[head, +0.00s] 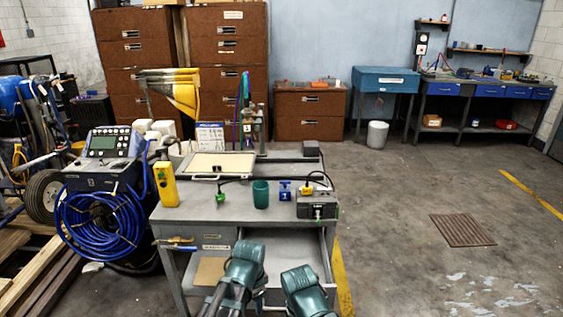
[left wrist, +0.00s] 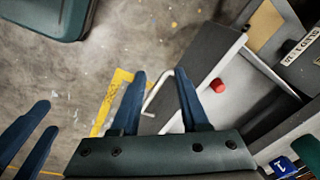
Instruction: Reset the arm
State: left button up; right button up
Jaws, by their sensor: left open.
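My left gripper (head: 224,301) hangs at the front of the grey desk (head: 230,218), its dark fingers pointing down and back toward me. In the left wrist view its two fingers (left wrist: 160,82) stand apart, with nothing between them. My right gripper's teal housing (head: 305,290) is at the bottom of the head view, right of the left one; its fingers are out of that view. Two dark blue fingers (left wrist: 40,128), apart and empty, show at the left edge of the wrist view and appear to be the right gripper's.
The desk has an open drawer (head: 312,258) close to both grippers; a red object (left wrist: 217,85) shows near it in the wrist view. A green cup (head: 261,194), a yellow device (head: 165,184) and a grey box (head: 317,204) stand on top.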

pick_arm(q)
jog(key=s+a+n, duration=0.5)
jog(key=a+n, duration=0.4)
jog(key=n, duration=0.2)
jog(key=s+d+r+m+g+p, duration=0.1)
jog(key=s+d+r+m+p, duration=0.1)
jog(key=d, duration=0.3)
jog(key=s+d+r+m+y+p, duration=0.1)
jog(key=s+d+r+p, duration=0.3)
jog(key=d+r+p, duration=0.1)
jog(key=shift+s+d+r+m+g, duration=0.15)
jog(key=shift+d+r+m+g, duration=0.05)
jog(key=shift+d+m+g, duration=0.2)
pick_arm(e)
notch_tip(320, 180, up, 8)
jog(key=shift+f, duration=0.25)
